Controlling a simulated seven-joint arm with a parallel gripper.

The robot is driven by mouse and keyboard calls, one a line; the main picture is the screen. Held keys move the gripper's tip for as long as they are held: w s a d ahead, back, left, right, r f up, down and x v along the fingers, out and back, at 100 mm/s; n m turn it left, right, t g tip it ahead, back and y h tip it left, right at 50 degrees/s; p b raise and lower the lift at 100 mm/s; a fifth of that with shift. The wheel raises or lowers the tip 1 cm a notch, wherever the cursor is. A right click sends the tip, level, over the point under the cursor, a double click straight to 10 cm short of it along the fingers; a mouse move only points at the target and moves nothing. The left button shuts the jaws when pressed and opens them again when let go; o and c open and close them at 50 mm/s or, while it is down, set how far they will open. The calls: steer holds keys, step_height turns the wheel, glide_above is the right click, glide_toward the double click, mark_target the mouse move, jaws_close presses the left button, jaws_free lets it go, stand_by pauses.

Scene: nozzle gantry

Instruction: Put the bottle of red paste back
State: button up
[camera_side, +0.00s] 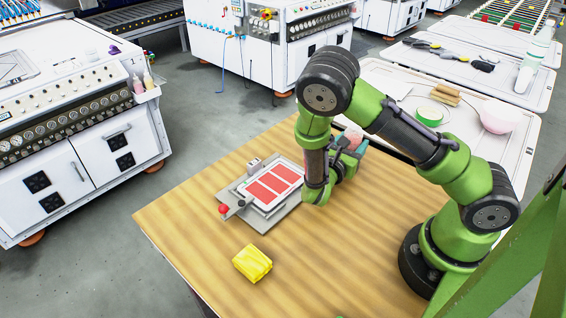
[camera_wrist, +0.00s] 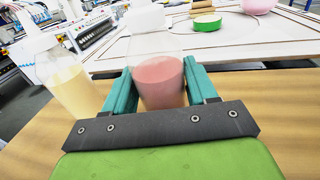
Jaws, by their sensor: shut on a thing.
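The bottle of red paste (camera_wrist: 160,82) is clear with a white cap and pinkish-red contents. My gripper (camera_wrist: 158,92) is shut on it, with one teal finger on each side, and the bottle looks upright in the wrist view. In the side view my gripper (camera_side: 356,147) is over the back right part of the wooden table, mostly behind my arm. Only a small pinkish part of the bottle (camera_side: 351,135) shows there. A second bottle with cream-yellow contents (camera_wrist: 72,85) stands left of the held one in the wrist view. Whether the held bottle touches the table is hidden.
A printing fixture with red panels (camera_side: 272,187) and a red knob (camera_side: 223,209) sits on the wooden table (camera_side: 190,225). A yellow folded cloth or sponge (camera_side: 252,263) lies in front. White tables behind carry a green roll (camera_side: 429,116) and a pink bowl (camera_side: 499,117).

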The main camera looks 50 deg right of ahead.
steer(key=shift+f, duration=0.15)
steer(key=o, duration=0.7)
